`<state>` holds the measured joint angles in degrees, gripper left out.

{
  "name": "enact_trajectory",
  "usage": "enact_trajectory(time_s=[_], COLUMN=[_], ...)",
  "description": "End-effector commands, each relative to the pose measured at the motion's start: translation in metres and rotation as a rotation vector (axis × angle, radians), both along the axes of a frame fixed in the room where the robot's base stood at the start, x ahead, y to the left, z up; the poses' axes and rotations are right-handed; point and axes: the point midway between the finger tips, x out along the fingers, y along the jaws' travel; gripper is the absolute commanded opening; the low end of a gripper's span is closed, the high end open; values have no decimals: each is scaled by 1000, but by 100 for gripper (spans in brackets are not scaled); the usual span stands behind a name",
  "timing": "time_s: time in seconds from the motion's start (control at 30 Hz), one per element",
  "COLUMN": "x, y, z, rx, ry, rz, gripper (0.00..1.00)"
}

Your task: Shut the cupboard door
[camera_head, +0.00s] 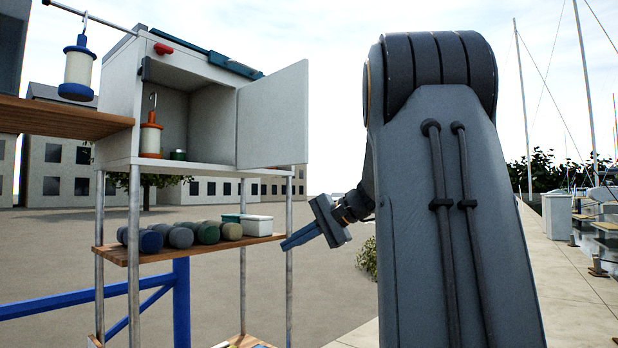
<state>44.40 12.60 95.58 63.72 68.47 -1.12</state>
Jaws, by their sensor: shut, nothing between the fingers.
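The cupboard (190,150) is a white box on metal posts at the left. Its white door (272,117) is hinged at the right side and stands wide open. Inside the cupboard are a lantern (151,138) with a red base and a small green tin (178,155). My gripper (284,246) is shut and empty.
The lower wooden shelf (120,256) holds several rolls (180,237) and a white box (257,226). A blue and white lantern (78,70) hangs from a rail at the upper left. Open ground lies behind the shelf.

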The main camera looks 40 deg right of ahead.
Motion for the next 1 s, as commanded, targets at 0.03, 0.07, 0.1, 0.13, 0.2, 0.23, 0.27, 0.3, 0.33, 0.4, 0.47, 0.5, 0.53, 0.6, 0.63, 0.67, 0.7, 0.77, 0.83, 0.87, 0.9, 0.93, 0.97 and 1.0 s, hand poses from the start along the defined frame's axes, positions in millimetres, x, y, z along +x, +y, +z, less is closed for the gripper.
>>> enact_trajectory(time_s=[0.03, 0.07, 0.1, 0.13, 0.2, 0.23, 0.27, 0.3, 0.33, 0.4, 0.47, 0.5, 0.53, 0.6, 0.63, 0.67, 0.7, 0.77, 0.83, 0.87, 0.9, 0.93, 0.97, 1.0], x=[-2, -5, -11, -16, -31, -38, -45, -52, -57, -66, -70, -69, -68, -62, -59, -54, -48, -38, -25, -19, -12, -7, -1, 6], y=[-35, -51, -71, -85, -110, -119, -127, -135, -139, -146, -148, -148, -147, -144, -143, -141, -138, -134, -128, -125, -122, -120, -117, -115], z=[35, 57, 85, 105, 147, 162, 176, 191, 200, 216, 223, 225, 227, 227, 227, 227, 227, 227, 227, 227, 227, 227, 227, 227], rx=[32, 52, 74, 86, 106, 110, 114, 117, 118, 118, 119, 120, 120, 120, 121, 122, 122, 122, 123, 123, 124, 123, 122, 122], ry=[-81, -132, -197, -244, -344, -380, -413, -450, -472, -512, -529, -534, -536, -536, -536, -536, -535, -534, -534, -533, -534, -533, -533, -533], rz=[-41, -56, -72, -81, -94, -96, -97, -99, -97, -96, -93, -92, -91, -91, -91, -90, -89, -90, -90, -90, -89, -90, -90, -90], gripper=[0, 0, 0, 0, 0, 0, 0, 0, 0, 0, 0, 0, 0, 0, 0, 0, 0, 0, 0, 0, 0, 0, 0, 0])
